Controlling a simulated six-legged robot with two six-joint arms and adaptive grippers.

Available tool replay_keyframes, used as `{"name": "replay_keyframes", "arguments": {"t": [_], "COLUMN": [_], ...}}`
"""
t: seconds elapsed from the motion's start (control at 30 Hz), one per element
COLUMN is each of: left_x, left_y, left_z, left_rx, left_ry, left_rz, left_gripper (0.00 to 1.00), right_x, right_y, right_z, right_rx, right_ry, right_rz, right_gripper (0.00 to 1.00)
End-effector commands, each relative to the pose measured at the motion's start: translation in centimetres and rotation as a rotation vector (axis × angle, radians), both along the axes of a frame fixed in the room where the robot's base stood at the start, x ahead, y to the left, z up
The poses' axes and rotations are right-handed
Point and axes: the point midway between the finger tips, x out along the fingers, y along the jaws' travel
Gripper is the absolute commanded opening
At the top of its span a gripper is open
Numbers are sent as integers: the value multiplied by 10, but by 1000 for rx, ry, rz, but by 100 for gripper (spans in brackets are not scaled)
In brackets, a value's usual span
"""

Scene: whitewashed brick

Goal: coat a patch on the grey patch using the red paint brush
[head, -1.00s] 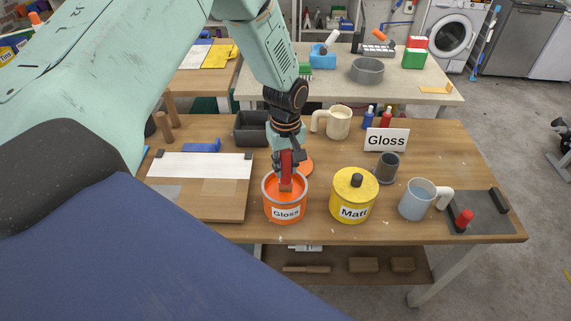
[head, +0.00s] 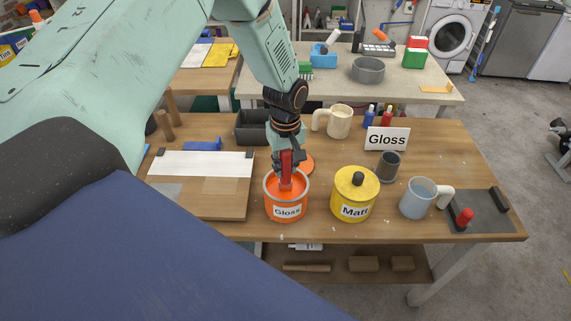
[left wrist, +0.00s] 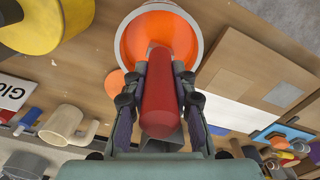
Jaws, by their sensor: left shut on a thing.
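My left gripper (head: 287,165) points down over the open orange tin labelled Gloss (head: 287,211). It is shut on the red handle of the paint brush (head: 287,162). The brush's lower end is inside the tin's rim; its tip is hard to make out against the orange. In the left wrist view the red handle (left wrist: 160,95) lies between the fingers, with the open tin (left wrist: 160,16) beyond. The grey patch (head: 167,192) is on the wooden board left of the tin; it also shows in the left wrist view (left wrist: 283,95). My right gripper is out of view.
A closed yellow Matt tin (head: 355,205) stands right of the orange tin, and a pale blue mug (head: 419,200) beyond it. An orange disc (head: 306,165) lies behind the tin. A white strip (head: 200,164) crosses the board. A Gloss sign (head: 388,139) stands behind.

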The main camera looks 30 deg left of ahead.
Motion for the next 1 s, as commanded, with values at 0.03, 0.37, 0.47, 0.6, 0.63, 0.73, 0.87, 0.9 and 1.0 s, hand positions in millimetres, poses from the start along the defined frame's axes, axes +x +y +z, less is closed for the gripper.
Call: {"name": "replay_keyframes", "arguments": {"t": [0.03,0.37,0.47,0.6,0.63,0.73,0.87,0.9,1.0], "left_x": [0,0,0,0,0,0,0,0,1], "left_y": [0,0,0,0,0,0,0,0,0], "left_z": [1,22,29,39,41,48,55,57,64], "left_rx": [0,-1,-1,-1,-1,-1,0,0,0], "left_ry": [0,-1,-1,-1,-1,-1,-1,-1,-1], "left_rz": [0,0,0,0,0,0,0,0,0], "left_gripper": [0,0,0,0,0,0,0,0,0], "right_x": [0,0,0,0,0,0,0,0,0], "right_y": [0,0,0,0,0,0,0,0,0], "right_z": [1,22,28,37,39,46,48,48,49], "right_rx": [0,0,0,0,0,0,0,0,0], "right_ry": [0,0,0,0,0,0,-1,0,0], "right_rz": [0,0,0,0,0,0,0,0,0], "right_gripper": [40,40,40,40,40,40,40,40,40]}}
